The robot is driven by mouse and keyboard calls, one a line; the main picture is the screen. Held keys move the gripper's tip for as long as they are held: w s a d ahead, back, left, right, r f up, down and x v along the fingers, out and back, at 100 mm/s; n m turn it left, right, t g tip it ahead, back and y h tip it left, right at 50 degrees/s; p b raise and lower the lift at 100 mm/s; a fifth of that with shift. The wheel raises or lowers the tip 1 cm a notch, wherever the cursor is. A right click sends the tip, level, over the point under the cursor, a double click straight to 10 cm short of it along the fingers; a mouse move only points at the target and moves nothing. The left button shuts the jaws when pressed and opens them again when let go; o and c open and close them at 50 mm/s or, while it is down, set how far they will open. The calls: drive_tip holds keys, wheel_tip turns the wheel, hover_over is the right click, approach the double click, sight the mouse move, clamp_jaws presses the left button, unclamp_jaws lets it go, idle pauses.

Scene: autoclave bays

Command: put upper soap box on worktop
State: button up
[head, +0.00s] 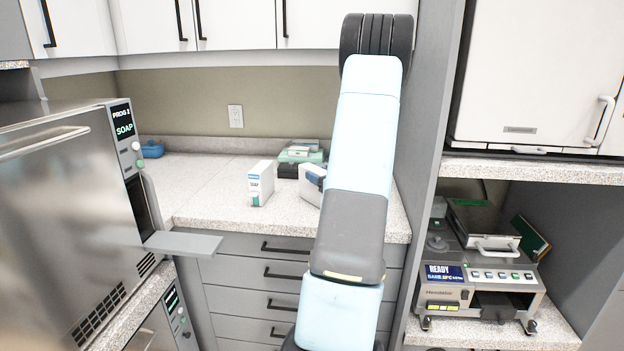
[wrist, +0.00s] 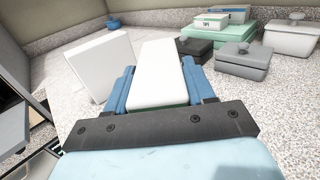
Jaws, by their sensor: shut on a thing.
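My gripper (wrist: 160,80) has its blue fingers on either side of a white box (wrist: 163,62) and is shut on it. In the head view this box (head: 309,188) shows just left of my arm, partly hidden, over the speckled worktop (head: 195,180). I cannot tell whether it touches the worktop. Its label does not show clearly. A second white box (head: 261,182), marked SOAP, stands upright on the worktop to its left. It also shows in the wrist view (wrist: 101,66), apart from the gripper.
Lidded containers (wrist: 245,62), dark, green and grey, stand behind and right of the held box. A small blue item (head: 152,149) lies at the back left. A steel autoclave (head: 65,200) with a jutting shelf borders the left. The worktop between autoclave and upright box is clear.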

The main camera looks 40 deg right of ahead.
drive_tip(key=o, duration=1.3)
